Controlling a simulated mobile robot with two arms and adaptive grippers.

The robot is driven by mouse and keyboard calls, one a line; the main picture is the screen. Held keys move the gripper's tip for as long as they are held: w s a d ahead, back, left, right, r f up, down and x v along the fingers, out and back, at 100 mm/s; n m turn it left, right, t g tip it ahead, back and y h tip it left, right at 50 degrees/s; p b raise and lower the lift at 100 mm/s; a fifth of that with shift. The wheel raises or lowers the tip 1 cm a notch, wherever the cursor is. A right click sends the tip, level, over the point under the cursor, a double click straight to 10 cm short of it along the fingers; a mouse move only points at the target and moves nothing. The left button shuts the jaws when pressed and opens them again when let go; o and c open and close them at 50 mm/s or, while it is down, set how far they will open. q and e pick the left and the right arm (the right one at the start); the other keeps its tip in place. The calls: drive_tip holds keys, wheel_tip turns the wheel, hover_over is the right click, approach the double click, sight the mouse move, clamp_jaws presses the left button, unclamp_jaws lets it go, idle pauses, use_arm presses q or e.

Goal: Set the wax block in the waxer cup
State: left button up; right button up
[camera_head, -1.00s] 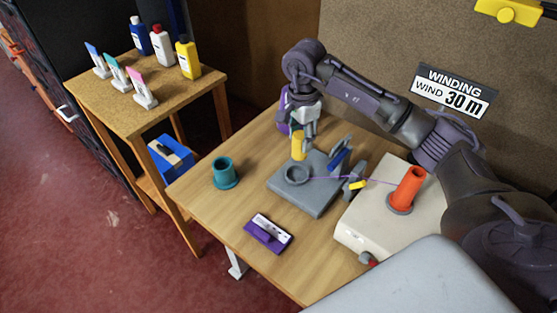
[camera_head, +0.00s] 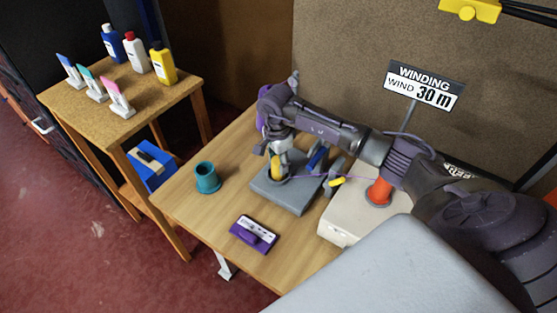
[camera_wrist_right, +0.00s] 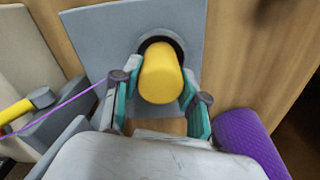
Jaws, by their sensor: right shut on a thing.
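The wax block is a yellow cylinder (camera_head: 276,167), held upright between the fingers of my right gripper (camera_head: 278,158). In the right wrist view the same wax block (camera_wrist_right: 161,75) sits between the two teal-padded fingers (camera_wrist_right: 160,102). The waxer cup is a round ring on a grey plate (camera_head: 290,200). In the right wrist view its dark rim (camera_wrist_right: 178,39) shows just behind the block's end, so the block is over or at the cup opening. I cannot tell whether it is inside. My left gripper is not in view.
A purple thread runs right from the waxer to a cream winder (camera_head: 345,232) with an orange cone (camera_head: 379,191). A side table (camera_head: 120,105) at left holds bottles and coloured cards.

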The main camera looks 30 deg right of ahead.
sight(278, 161)
drive_tip(key=shift+f, duration=0.2)
drive_tip(key=o, duration=1.1)
drive_tip(key=shift+o, duration=0.3)
drive_tip(key=shift+r, duration=0.1)
drive_tip(key=shift+r, duration=0.25)
wheel_tip(278, 161, up, 12)
drive_tip(key=b, duration=0.2)
drive_tip(key=shift+a, duration=0.2)
drive_tip(key=shift+f, duration=0.15)
